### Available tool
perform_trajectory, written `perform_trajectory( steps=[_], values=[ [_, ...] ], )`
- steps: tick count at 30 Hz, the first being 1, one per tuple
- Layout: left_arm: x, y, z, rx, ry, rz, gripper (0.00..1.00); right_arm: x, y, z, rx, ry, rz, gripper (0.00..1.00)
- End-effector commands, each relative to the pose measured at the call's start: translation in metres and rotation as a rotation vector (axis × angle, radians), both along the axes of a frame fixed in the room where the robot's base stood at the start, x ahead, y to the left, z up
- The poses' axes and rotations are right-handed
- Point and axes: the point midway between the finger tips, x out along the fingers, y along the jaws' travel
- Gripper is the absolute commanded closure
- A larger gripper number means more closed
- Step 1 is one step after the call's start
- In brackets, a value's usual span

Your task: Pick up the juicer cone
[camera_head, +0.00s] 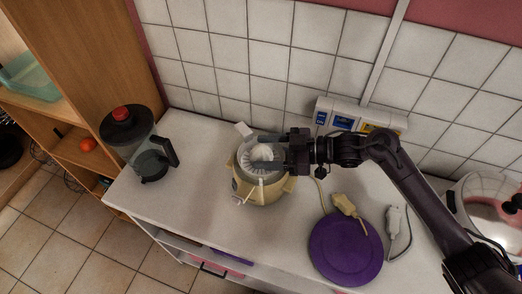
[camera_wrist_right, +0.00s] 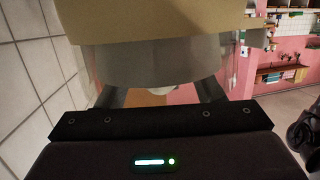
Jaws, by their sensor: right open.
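The juicer (camera_head: 262,190) stands upright on the white counter, with a pale yellow body and a light ribbed cone (camera_head: 262,154) on top. My right gripper (camera_head: 264,152) reaches in from the right at the height of the cone. Its fingers are open, one on the far side and one on the near side of the cone. In the right wrist view the juicer body (camera_wrist_right: 160,25) fills the top, and the pale cone tip (camera_wrist_right: 160,91) shows between the two spread fingers (camera_wrist_right: 158,95). I cannot tell whether the fingers touch it. My left gripper is out of view.
A blender jar with a red knob (camera_head: 150,160) stands on the left of the counter (camera_head: 205,220). A purple disc (camera_head: 345,250) and plugs with cables (camera_head: 345,204) lie on the right. A power strip (camera_head: 345,118) is against the tiled wall. The counter between blender and juicer is clear.

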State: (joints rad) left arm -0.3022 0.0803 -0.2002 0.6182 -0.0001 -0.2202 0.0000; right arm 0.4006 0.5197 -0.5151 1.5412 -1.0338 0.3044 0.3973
Motion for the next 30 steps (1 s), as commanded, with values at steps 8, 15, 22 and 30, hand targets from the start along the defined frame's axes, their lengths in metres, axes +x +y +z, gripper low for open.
perform_trajectory(
  steps=[8,15,22,30],
  values=[
    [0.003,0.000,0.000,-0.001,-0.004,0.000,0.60,0.000,-0.001,0.000,0.000,0.000,0.000,0.63],
    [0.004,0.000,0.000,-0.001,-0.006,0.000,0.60,0.000,-0.001,0.000,0.000,0.000,0.000,0.72],
    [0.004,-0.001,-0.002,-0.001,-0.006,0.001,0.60,0.000,-0.001,0.008,0.002,-0.002,0.000,0.72],
    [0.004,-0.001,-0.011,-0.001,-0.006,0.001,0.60,0.000,-0.001,0.050,0.001,-0.007,0.001,0.72]
  ],
)
